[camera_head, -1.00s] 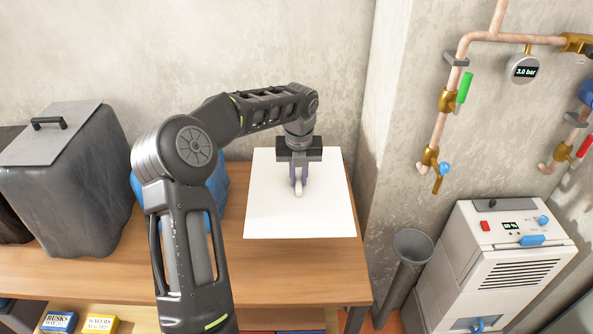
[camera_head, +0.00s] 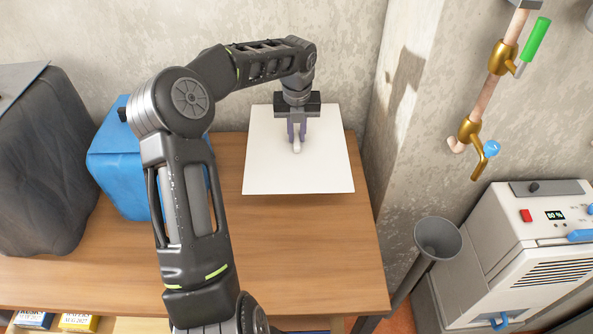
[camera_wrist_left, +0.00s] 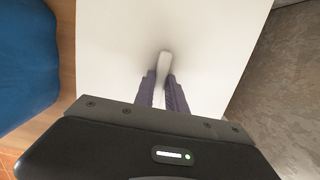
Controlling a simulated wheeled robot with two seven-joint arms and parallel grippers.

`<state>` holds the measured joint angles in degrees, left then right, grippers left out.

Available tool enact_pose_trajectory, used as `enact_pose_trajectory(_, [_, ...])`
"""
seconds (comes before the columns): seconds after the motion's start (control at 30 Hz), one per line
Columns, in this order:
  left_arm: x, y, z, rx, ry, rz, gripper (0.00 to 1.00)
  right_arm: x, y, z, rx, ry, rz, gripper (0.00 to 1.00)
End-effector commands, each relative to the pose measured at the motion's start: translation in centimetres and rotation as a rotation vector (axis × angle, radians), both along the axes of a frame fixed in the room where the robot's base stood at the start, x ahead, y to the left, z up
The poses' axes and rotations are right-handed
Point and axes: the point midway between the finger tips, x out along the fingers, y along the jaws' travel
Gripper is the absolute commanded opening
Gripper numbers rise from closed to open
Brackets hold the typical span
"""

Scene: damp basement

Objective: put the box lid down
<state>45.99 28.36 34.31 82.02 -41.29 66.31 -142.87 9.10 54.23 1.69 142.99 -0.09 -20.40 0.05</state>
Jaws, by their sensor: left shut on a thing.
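The box lid (camera_head: 320,170) is a flat white square panel with a small pale handle (camera_head: 297,146) in its middle. My left gripper (camera_head: 297,138) is shut on the handle from above. The lid is level, over the right end of the wooden table near the wall; I cannot tell for certain whether it touches the tabletop. In the left wrist view the purple fingers (camera_wrist_left: 162,92) stand on both sides of the handle, and the lid (camera_wrist_left: 110,50) fills the middle. My right gripper is not in view.
The wooden table (camera_head: 300,255) is bare in front of the lid. A blue box (camera_head: 118,165) stands left, partly behind my arm, beside a large dark covered container (camera_head: 40,165). A grey funnel pipe (camera_head: 437,240) and a white machine (camera_head: 540,235) stand right of the table.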

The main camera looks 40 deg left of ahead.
Motion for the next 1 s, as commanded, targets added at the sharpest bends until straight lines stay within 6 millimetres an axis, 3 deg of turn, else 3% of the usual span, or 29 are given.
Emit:
enact_pose_trajectory(0.27, [0.0,0.0,0.1,0.001,-0.001,0.0,0.0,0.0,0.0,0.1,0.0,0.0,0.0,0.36])
enact_pose_trajectory(0.7, [0.0,0.0,-5.9,0.0,0.0,-0.001,0.0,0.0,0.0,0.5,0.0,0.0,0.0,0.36])
enact_pose_trajectory(1.0, [0.0,0.0,-6.1,0.001,-0.001,0.0,0.0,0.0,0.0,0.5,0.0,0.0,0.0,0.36])
